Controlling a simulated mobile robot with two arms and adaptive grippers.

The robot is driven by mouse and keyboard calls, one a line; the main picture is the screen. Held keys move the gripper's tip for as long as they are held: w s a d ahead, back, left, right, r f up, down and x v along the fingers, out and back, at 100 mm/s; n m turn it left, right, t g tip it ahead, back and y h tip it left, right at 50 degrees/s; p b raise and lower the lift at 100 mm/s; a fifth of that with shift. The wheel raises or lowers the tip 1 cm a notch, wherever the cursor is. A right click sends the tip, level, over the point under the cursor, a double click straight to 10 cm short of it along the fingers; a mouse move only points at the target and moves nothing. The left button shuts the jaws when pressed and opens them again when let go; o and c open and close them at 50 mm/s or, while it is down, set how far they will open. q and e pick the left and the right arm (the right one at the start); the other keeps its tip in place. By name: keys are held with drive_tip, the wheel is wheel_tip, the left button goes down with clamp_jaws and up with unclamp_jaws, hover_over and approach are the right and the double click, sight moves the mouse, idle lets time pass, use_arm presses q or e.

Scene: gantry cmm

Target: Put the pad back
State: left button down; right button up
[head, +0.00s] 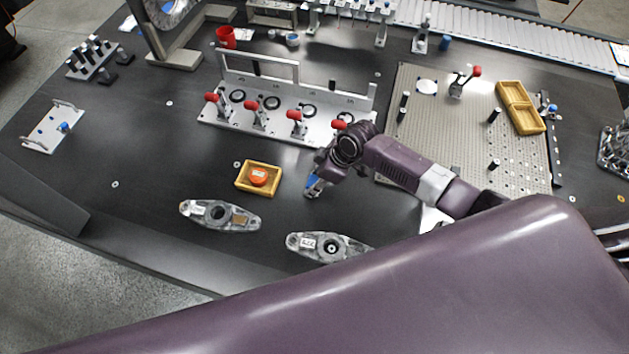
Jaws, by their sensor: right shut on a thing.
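My right gripper (312,187) reaches in from the right and points down over the dark table, just right of the small yellow tray. It is shut on a small blue thing (313,180), which looks like the pad. Its shape is mostly hidden by the fingers, and I cannot tell whether it touches the table. The yellow tray (242,187) holds a round orange-red piece (259,176). My left gripper is not in view.
A fixture plate with red-handled clamps (297,121) stands behind the gripper. Two grey metal castings lie in front, one left (219,215) and one nearer (325,246). A perforated plate (437,115) with an empty-looking yellow tray (520,106) is at right.

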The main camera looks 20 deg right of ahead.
drive_tip(key=shift+f, duration=0.3)
drive_tip(key=shift+f, duration=0.15)
drive_tip(key=o, duration=1)
drive_tip(key=v, duration=1.2)
drive_tip(key=shift+b, duration=0.35)
